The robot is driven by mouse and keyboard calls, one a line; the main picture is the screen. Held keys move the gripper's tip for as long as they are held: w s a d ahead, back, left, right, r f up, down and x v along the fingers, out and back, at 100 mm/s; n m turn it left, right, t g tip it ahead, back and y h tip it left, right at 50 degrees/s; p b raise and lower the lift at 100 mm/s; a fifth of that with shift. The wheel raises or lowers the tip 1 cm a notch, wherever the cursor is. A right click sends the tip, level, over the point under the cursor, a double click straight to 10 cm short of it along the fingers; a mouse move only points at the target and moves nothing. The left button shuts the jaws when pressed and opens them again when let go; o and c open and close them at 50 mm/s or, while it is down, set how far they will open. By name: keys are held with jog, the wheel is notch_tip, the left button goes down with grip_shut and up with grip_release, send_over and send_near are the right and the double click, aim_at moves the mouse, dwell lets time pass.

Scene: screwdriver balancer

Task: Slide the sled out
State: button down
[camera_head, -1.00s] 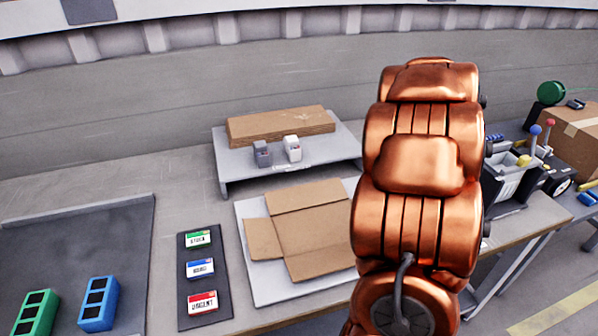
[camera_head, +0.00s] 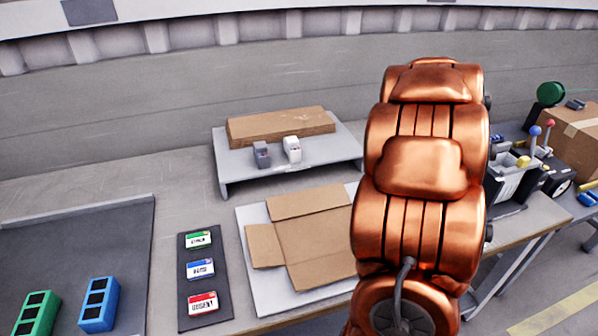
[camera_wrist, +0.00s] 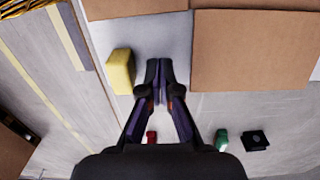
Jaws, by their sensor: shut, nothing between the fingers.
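I cannot pick out the sled for certain in either view. A grey device (camera_head: 510,180) with a blue-knobbed lever (camera_head: 536,130) and a red-knobbed lever (camera_head: 550,123) stands at the right of the bench, partly hidden by my copper arm. My gripper (camera_wrist: 160,68) is shut and empty in the wrist view, its fingertips together. A yellow block (camera_wrist: 119,72) lies just left of the fingertips in that view. My gripper is hidden behind or beyond my arm in the head view.
An opened-out cardboard box (camera_head: 305,235) lies on a pale board at mid-bench. A raised shelf (camera_head: 240,165) carries a flat carton (camera_head: 280,125). Three label cards (camera_head: 200,268) lie on a dark strip. A taped carton (camera_head: 575,140) stands far right.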

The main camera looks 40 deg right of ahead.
notch_tip(320, 180, up, 7)
jog(key=p, duration=0.2)
dwell(0.4)
jog(key=shift+f, duration=0.1)
jog(key=w+a+r+n+p, duration=0.15)
jog(key=a+r+n, duration=0.3)
jog(key=a, duration=0.65)
jog(key=w+a+r+n+p, duration=0.15)
jog(key=a+r+n, duration=0.35)
jog(key=a, duration=0.5)
jog(key=s+a+r+n+g+p, duration=0.1)
jog(key=s+a+r+n, duration=0.1)
jog(key=s+a+n, duration=0.7)
jog(key=shift+s+a+n+g, duration=0.15)
jog(key=shift+a+n+g, duration=0.25)
jog(key=shift+a+n, duration=1.5)
jog(key=shift+a+m, duration=0.2)
jog(key=shift+m, duration=0.25)
